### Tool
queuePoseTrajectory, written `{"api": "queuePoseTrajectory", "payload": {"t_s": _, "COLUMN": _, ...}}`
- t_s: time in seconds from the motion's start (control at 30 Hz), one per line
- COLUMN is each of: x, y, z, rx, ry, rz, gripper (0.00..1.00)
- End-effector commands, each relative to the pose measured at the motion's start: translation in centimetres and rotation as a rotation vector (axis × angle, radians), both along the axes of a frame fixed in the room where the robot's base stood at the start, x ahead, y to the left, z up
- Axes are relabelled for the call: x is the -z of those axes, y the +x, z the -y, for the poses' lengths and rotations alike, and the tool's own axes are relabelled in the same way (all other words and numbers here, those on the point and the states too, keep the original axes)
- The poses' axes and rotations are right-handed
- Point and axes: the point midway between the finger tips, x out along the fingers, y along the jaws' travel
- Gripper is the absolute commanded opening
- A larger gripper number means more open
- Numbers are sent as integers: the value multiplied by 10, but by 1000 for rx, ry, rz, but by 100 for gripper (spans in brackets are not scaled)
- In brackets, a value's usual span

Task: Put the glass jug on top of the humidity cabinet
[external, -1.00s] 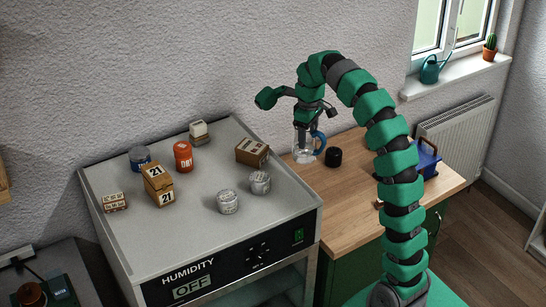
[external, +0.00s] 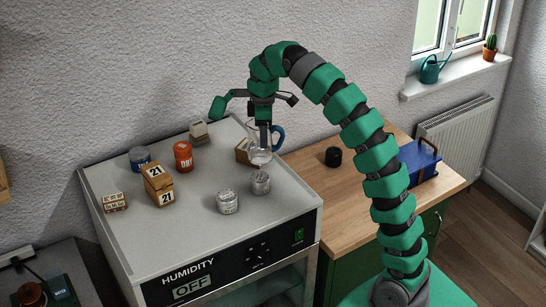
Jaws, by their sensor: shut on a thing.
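The glass jug (external: 257,157) is clear with a blue handle (external: 278,137). My gripper (external: 263,133) is shut on it and points down. The jug looks upright and shows over the right part of the grey top of the humidity cabinet (external: 206,228), in front of a brown box (external: 242,150) that it partly hides. I cannot tell whether the jug's base touches the top or hangs above it.
On the cabinet top stand a silver tin (external: 260,183), another tin (external: 228,202), stacked number boxes (external: 159,184), an orange tin (external: 183,156), a blue tin (external: 140,158), a white-topped box (external: 199,132) and a small block (external: 115,202). The front middle is clear. A black cylinder (external: 333,157) stands on the wooden counter.

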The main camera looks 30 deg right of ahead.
Motion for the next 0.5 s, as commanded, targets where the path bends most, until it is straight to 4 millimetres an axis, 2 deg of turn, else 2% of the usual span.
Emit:
{"api": "queuePoseTrajectory", "payload": {"t_s": 0.03, "x": -2, "y": -6, "z": -14, "rx": -43, "ry": -1, "rz": 2, "gripper": 8}}
{"api": "queuePoseTrajectory", "payload": {"t_s": 0.2, "x": -2, "y": -26, "z": -56, "rx": -189, "ry": 1, "rz": 3, "gripper": 8}}
{"api": "queuePoseTrajectory", "payload": {"t_s": 0.5, "x": 1, "y": -69, "z": -124, "rx": -443, "ry": 1, "rz": 5, "gripper": 8}}
